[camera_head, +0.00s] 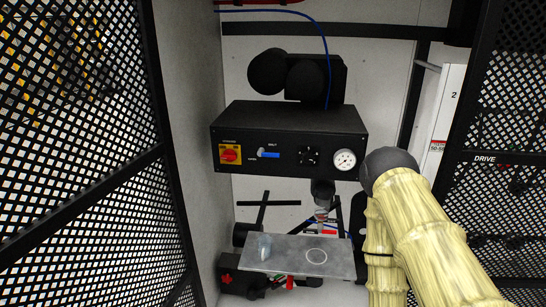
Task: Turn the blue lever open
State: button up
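The blue lever (269,155) is on the front of a black control box (285,125), left of its middle. Its handle lies about level, with small white lettering above it and to its left. Nothing touches it in this view. My arm comes in from the lower right, right of the box, and its dark rounded joint shows beside the box's right end. I cannot make out my gripper; its fingers are not seen.
A red knob on a yellow plate (230,154) is left of the lever. A black knob (308,156) and a round gauge (344,159) are to its right. A metal plate (286,252) lies below. Black mesh panels (85,140) stand at both sides.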

aim_at(260, 152)
jog(key=k, duration=1.3)
jog(key=u, duration=0.6)
jog(key=i, duration=1.4)
jog(key=z, duration=0.35)
